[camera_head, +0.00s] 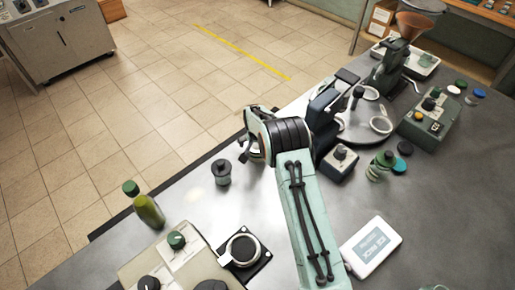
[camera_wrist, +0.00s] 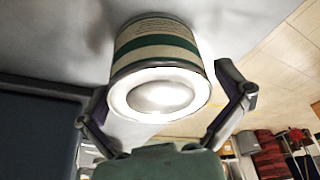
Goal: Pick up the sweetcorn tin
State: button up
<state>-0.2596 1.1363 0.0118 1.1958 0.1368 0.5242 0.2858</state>
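A tin (camera_wrist: 155,50) with a cream and green banded label and a bright metal end is in the wrist view. Its label is too small to read, so I cannot confirm it is the sweetcorn tin. Its metal end faces the camera, and its far end is at the grey table. My gripper (camera_wrist: 163,82) is open, with one finger on each side of the tin; I see no clear grip. In the head view my gripper (camera_head: 247,148) is near the table's far edge, and I cannot make out the tin there.
A dark knobbed jar or weight (camera_head: 222,172) stands left of my gripper. A green bottle (camera_head: 150,212) is further left by the edge. A white display (camera_head: 371,246) lies in front.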

jog(key=c, duration=1)
jog(key=shift+o, duration=0.2)
jog(key=shift+r, duration=0.1)
